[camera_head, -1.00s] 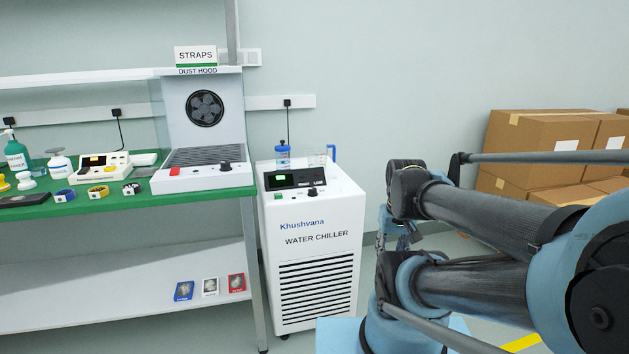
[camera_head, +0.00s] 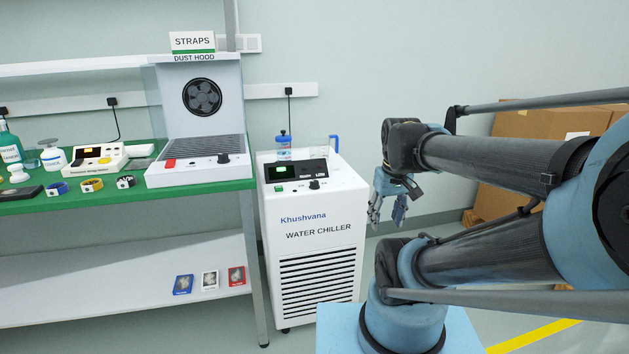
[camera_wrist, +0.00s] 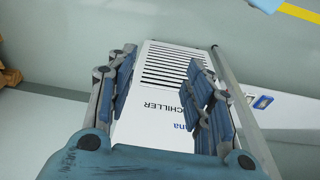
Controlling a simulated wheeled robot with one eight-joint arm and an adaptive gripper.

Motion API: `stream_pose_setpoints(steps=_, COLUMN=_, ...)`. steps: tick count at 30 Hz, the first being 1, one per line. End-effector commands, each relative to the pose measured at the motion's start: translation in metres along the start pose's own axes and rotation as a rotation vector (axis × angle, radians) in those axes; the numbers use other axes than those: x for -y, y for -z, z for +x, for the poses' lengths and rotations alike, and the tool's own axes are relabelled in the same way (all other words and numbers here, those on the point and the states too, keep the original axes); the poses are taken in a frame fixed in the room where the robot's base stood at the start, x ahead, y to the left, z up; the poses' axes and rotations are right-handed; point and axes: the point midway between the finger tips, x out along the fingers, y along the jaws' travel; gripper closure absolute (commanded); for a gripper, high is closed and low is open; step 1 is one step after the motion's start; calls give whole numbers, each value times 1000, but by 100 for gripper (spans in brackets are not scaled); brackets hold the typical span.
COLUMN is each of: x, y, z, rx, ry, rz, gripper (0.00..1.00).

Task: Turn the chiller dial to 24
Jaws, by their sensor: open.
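The white water chiller (camera_head: 318,215) stands on the floor just right of the green bench. Its black dial (camera_head: 314,184) sits on the sloped top panel, right of a lit green switch (camera_head: 278,188) and below a dark display (camera_head: 296,170). The dial's setting is too small to read. My gripper (camera_head: 386,222) is open and empty, to the right of the chiller and apart from it. In the wrist view the open fingers (camera_wrist: 165,100) frame the chiller's front with its vent slats (camera_wrist: 178,66); the dial is not visible there.
The green bench (camera_head: 120,196) with a dust hood (camera_head: 203,110) is at left. Cardboard boxes (camera_head: 520,150) stand at right. The wall side between chiller and boxes is clear.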

Motion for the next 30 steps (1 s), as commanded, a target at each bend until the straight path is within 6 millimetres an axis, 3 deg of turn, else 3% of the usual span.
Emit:
stream_pose_setpoints(steps=6, x=9, y=66, z=-44, rx=29, ry=19, rz=-242, gripper=53)
stream_pose_setpoints(steps=15, x=34, y=159, z=-85, rx=64, ry=49, rz=-571, gripper=53)
stream_pose_setpoints(steps=22, x=64, y=231, z=-104, rx=89, ry=76, rz=-823, gripper=53)
stream_pose_setpoints(steps=30, x=107, y=306, z=-110, rx=113, ry=109, rz=-1092, gripper=53)
